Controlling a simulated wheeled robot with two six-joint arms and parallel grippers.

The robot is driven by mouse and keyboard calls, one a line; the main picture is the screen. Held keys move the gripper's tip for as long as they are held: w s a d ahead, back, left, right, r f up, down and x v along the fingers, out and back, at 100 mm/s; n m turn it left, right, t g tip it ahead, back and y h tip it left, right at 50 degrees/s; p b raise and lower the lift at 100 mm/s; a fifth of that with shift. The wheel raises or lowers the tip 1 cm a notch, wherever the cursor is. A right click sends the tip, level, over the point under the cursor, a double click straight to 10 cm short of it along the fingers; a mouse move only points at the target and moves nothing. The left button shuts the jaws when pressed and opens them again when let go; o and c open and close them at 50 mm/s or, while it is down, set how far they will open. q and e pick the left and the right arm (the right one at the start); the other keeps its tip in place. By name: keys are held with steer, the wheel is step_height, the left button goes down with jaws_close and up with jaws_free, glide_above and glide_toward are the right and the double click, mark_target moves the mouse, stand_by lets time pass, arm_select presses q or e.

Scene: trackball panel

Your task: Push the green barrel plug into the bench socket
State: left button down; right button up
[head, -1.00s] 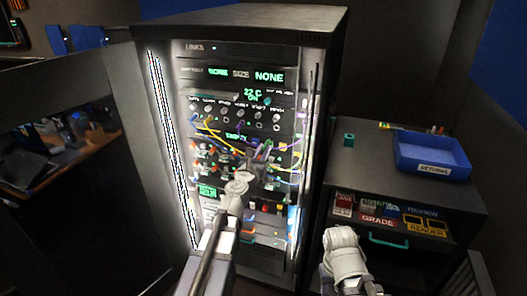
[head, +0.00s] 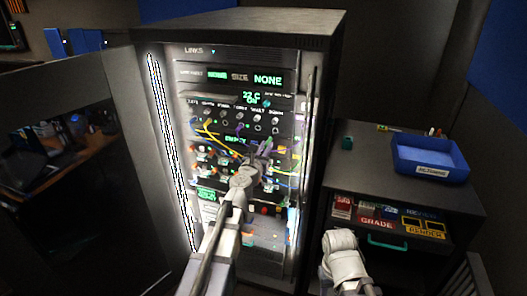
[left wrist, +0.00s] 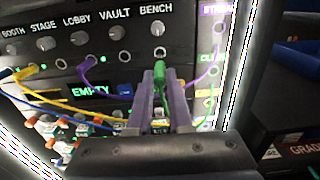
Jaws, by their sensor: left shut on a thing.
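The green barrel plug (left wrist: 160,73) is held upright between the fingers of my left gripper (left wrist: 160,88) in the left wrist view. Its green cable hangs down between the fingers. The bench socket (left wrist: 159,53) is just above the plug's top in that view, under the BENCH knob (left wrist: 157,29). I cannot tell whether the plug touches it.
A yellow plug (left wrist: 28,72) and a purple plug (left wrist: 87,63) sit on the panel to the left. Purple and yellow cables cross near my fingers. A side cabinet (head: 462,196) with a blue tray (head: 430,174) stands right of the rack.

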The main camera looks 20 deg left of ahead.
mark_target(273, 135)
arm_select(q)
steer(key=shift+w, duration=1.1)
steer(key=shift+w+d, duration=0.15)
steer(key=shift+w, duration=2.55)
stand_by(0.4)
steer(key=c, duration=0.8)
jaws_free()
steer(key=shift+o, duration=0.2)
steer(key=shift+s, duration=0.1)
steer(key=s, duration=0.7)
steer(key=shift+s, duration=0.4)
